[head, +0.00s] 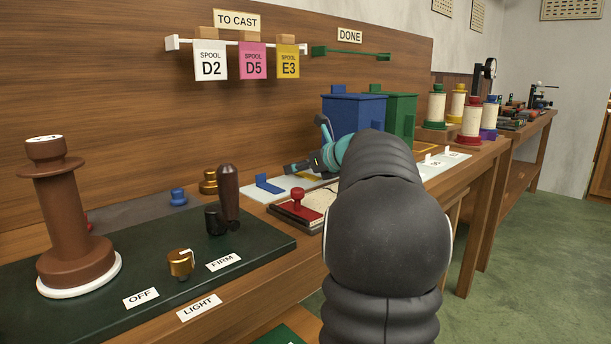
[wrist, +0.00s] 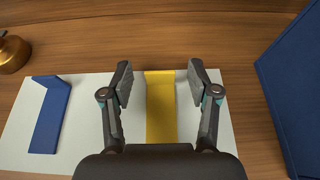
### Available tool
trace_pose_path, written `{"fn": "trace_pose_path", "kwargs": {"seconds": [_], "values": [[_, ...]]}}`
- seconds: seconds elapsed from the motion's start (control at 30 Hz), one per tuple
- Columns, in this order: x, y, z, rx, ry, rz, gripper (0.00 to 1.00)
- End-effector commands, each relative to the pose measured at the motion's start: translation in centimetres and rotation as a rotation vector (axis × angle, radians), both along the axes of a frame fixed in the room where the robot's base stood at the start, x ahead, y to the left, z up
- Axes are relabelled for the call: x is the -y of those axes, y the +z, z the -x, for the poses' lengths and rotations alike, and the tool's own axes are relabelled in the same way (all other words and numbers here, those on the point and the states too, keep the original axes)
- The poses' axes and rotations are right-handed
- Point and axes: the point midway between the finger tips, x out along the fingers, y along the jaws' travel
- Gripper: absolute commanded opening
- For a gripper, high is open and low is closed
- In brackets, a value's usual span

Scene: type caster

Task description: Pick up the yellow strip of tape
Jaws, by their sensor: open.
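In the wrist view, the yellow strip of tape (wrist: 161,115) lies on a white sheet (wrist: 84,108), its far end bent up. My gripper (wrist: 160,84) is open, with one finger on each side of the strip and a gap on both sides. How high the fingertips are above the sheet I cannot tell. In the head view, my gripper (head: 312,163) is over the white sheet, and only a small part of the yellow strip (head: 307,177) shows beneath it.
A blue strip (wrist: 50,115) lies left on the same sheet, with a brass object (wrist: 12,52) beyond it. A blue bin (head: 352,118) stands right of my gripper. A red-handled stamp (head: 297,203) is in front. Bare wood lies behind the strip.

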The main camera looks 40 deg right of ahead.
Motion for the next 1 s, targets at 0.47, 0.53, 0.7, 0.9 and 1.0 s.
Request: {"fn": "trace_pose_path", "kwargs": {"seconds": [0.47, 0.53, 0.7, 0.9, 1.0], "values": [[0.0, 0.0, 0.1, 0.000, 0.000, 0.000, 0.16], [0.0, 0.0, 0.1, 0.000, 0.000, 0.000, 0.16], [0.0, 0.7, 0.0, 0.001, 0.000, 0.001, 0.16], [0.0, 4.0, 0.0, 0.002, 0.001, 0.003, 0.16], [0.0, 5.9, 0.0, 0.002, 0.000, 0.003, 0.16]]}}
